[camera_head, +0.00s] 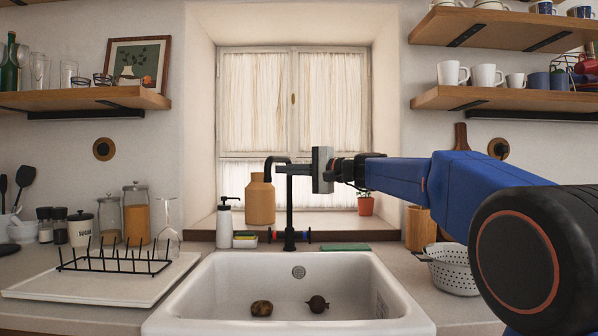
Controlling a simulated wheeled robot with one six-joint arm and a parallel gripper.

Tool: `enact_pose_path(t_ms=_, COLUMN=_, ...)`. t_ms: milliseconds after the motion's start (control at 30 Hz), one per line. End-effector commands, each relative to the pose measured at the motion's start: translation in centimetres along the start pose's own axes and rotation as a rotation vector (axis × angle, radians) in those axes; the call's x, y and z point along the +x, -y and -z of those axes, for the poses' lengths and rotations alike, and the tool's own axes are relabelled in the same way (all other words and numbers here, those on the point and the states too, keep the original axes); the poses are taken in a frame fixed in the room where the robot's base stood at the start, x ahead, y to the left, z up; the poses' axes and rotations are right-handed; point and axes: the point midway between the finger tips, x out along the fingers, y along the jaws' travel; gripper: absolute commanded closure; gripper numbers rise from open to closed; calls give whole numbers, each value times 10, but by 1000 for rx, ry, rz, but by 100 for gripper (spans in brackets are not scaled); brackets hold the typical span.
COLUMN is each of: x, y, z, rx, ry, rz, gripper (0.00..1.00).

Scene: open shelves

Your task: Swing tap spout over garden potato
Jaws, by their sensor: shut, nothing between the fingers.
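The black tap (289,212) stands upright behind the sink, and its spout (269,165) curves off to the left at the top. A brown, lumpy potato (261,308) lies in the sink, left of its middle. My gripper (280,168) reaches in from the right at spout height, shut and empty. Its fingers overlap the top of the tap in the picture. I cannot tell whether they touch the spout.
The white sink (190,310) fills the lower middle. A soap bottle (224,222) and an orange-brown jug (261,200) stand left of the tap. A dish rack (115,262) is at left, a white colander (455,270) at right. A potted plant (365,204) sits on the sill.

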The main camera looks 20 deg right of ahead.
Motion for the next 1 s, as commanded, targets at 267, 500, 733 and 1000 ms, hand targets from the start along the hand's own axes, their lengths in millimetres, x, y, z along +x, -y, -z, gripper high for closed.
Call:
enact_pose_path(t_ms=267, x=18, y=0, z=0, rx=0, ry=0, rz=0, gripper=100)
enact_pose_path(t_ms=500, x=19, y=0, z=0, rx=0, ry=-1, rz=0, gripper=100)
enact_pose_path(t_ms=733, x=25, y=0, z=-2, rx=0, ry=0, rz=0, gripper=100)
enact_pose_path(t_ms=1000, x=42, y=0, z=-8, rx=0, ry=-1, rz=0, gripper=100)
